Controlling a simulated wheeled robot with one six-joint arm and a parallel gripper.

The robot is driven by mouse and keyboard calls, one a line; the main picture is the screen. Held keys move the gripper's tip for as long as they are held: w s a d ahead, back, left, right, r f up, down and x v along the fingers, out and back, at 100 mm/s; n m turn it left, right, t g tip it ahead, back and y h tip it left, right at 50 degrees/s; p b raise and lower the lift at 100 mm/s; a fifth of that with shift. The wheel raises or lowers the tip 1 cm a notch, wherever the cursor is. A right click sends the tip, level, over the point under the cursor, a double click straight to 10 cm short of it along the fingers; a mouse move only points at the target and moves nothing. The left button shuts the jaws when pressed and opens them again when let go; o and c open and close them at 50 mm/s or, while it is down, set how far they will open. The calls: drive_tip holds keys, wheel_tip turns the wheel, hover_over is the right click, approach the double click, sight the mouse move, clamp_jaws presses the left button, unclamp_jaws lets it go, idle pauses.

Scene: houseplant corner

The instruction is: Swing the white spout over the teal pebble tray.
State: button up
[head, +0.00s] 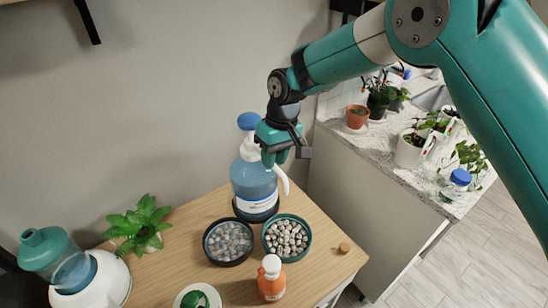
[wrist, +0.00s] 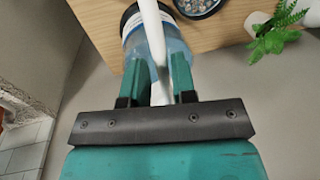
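The white spout (head: 281,178) tops a blue-tinted pump bottle (head: 254,183) and curves down toward the right. Its tip hangs near the far side of the teal pebble tray (head: 308,240), with the height above it hard to judge. My gripper (head: 284,155) is at the pump head and partly hides it. The spout's outer end runs out of that view.
A dark pebble tray (head: 206,251) stands left of the teal one. An orange bottle (head: 271,284) stands in front, with a green item on a white dish (head: 184,295) beside it. A potted plant (head: 140,222) is at left. A small brown knob (head: 344,248) lies near the right edge.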

drive_tip(key=shift+o, duration=1)
drive_tip(key=shift+s, duration=0.1)
wheel_tip(320, 180, up, 17)
drive_tip(key=w+d+b, duration=0.1)
drive_tip(key=w+d, duration=0.1)
drive_tip(key=shift+d, duration=0.4)
drive_tip(key=s+d+r+y, duration=0.1)
drive_tip(key=s+d+r, duration=0.1)
drive_tip(key=s+d, duration=0.3)
drive_tip(key=s+d+r, duration=0.3)
drive_tip(key=s, duration=0.4)
drive_tip(key=s+d+f, duration=0.2)
drive_tip(key=s+d, duration=0.1)
drive_tip(key=s, duration=0.5)
drive_tip(key=s+d+f+t+y, duration=0.1)
drive_tip(key=s+d+f, duration=0.1)
drive_tip(key=s, duration=0.7)
drive_tip(key=shift+s+d+f+m, duration=0.15)
drive_tip(key=shift+d+f+m, duration=0.2)
drive_tip(key=shift+d, duration=0.45)
